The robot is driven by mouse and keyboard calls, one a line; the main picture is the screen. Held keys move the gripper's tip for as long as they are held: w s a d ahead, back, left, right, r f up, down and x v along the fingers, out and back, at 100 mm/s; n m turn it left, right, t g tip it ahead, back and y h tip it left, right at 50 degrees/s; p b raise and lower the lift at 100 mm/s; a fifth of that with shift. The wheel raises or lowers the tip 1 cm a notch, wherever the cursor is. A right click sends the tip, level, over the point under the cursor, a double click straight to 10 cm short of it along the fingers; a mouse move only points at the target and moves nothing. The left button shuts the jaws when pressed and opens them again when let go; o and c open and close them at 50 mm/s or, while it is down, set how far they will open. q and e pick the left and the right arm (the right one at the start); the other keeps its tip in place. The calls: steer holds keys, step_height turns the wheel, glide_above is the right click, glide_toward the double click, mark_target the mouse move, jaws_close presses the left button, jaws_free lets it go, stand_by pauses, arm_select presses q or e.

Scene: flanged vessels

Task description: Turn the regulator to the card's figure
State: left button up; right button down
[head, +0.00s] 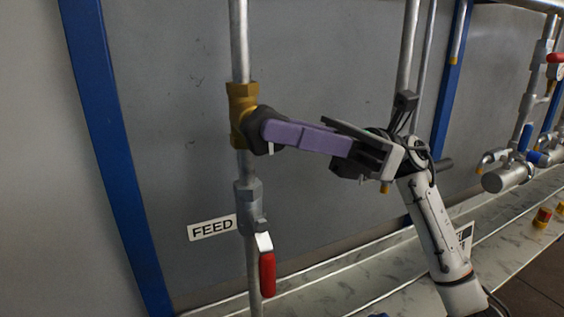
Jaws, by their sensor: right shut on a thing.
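The regulator is a brass body (238,100) on the vertical pipe, with a dark knob (256,121) facing out from it. My right gripper (270,132) reaches in from the right, its purple fingers shut on the knob. The fingers cover much of the knob, and its setting cannot be read. A white card (468,233) with dark print stands behind my right forearm. The forearm hides most of it, and its figure cannot be read. My left gripper is out of view.
Below the regulator, a valve (248,193) with a red lever (267,274) hangs on the same pipe, beside a FEED label (212,228). Blue posts (108,140) frame the grey panel.

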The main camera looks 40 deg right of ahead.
mark_target(282, 113)
steer(key=shift+f+y+b, duration=0.25)
steer(key=shift+y+b, duration=0.15)
steer(key=shift+b, duration=0.2)
steer(key=shift+r, duration=0.2)
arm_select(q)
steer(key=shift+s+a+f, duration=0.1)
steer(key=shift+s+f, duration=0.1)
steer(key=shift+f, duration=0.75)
arm_select(e)
steer(key=c, duration=1.9)
jaws_free()
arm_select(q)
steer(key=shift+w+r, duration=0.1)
arm_select(e)
steer(key=shift+r, duration=0.35)
arm_select(q)
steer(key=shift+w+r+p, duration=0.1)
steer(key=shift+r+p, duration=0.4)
steer(key=shift+p, duration=0.2)
arm_select(e)
step_height(282, 113, up, 9)
steer(key=shift+r, duration=0.15)
